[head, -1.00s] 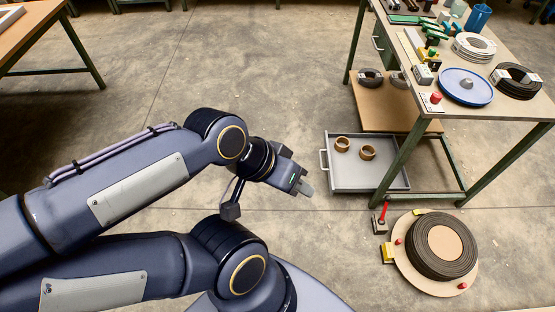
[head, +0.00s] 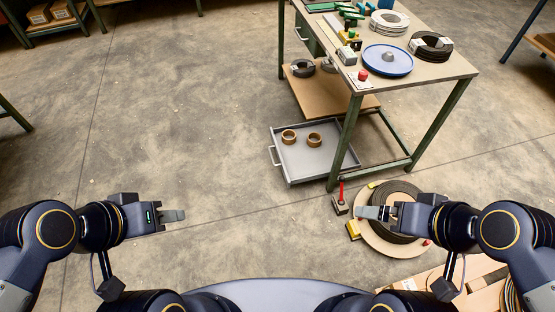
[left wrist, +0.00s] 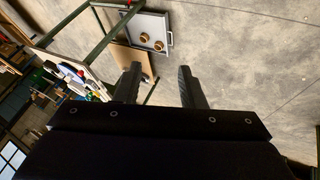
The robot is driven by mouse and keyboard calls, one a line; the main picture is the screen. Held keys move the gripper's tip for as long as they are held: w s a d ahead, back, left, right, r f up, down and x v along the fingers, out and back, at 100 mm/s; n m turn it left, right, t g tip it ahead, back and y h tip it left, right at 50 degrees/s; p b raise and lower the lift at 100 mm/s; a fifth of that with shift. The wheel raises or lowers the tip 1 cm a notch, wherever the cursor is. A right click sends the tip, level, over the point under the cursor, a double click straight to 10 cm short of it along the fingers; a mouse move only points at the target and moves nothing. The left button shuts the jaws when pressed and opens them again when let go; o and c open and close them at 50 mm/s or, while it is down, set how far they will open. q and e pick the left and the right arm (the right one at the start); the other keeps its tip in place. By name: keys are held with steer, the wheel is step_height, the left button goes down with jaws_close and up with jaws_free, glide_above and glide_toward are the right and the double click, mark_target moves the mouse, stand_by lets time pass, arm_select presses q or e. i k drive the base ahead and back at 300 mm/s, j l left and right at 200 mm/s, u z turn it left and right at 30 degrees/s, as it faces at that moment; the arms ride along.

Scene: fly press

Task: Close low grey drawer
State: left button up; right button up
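The low grey drawer (head: 302,166) is a shallow tray pulled out at the bottom of the workbench, near the floor. Its bar handle (head: 272,157) is on its left side, and two brown rings lie in it. The drawer also shows in the left wrist view (left wrist: 143,24). My left gripper (head: 184,215) is in front of the drawer and to its left, well apart from it. In the left wrist view its two fingers (left wrist: 158,76) are spread with nothing between them. My right gripper (head: 358,212) is right of the drawer and nearer me; its finger gap is hidden.
The green-legged workbench (head: 440,70) carries a blue dish, cable coils and tools. A round board with a black coil (head: 405,200) lies on the floor by my right gripper, with a red-handled item (head: 340,200) beside it. The floor left of the drawer is clear.

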mark_target(299, 162)
steer(key=i+j, duration=0.15)
steer(key=i, duration=0.4)
steer(key=i+j, duration=0.15)
steer(key=i, duration=0.4)
steer(key=i+j+z, duration=0.1)
steer(key=i, duration=0.4)
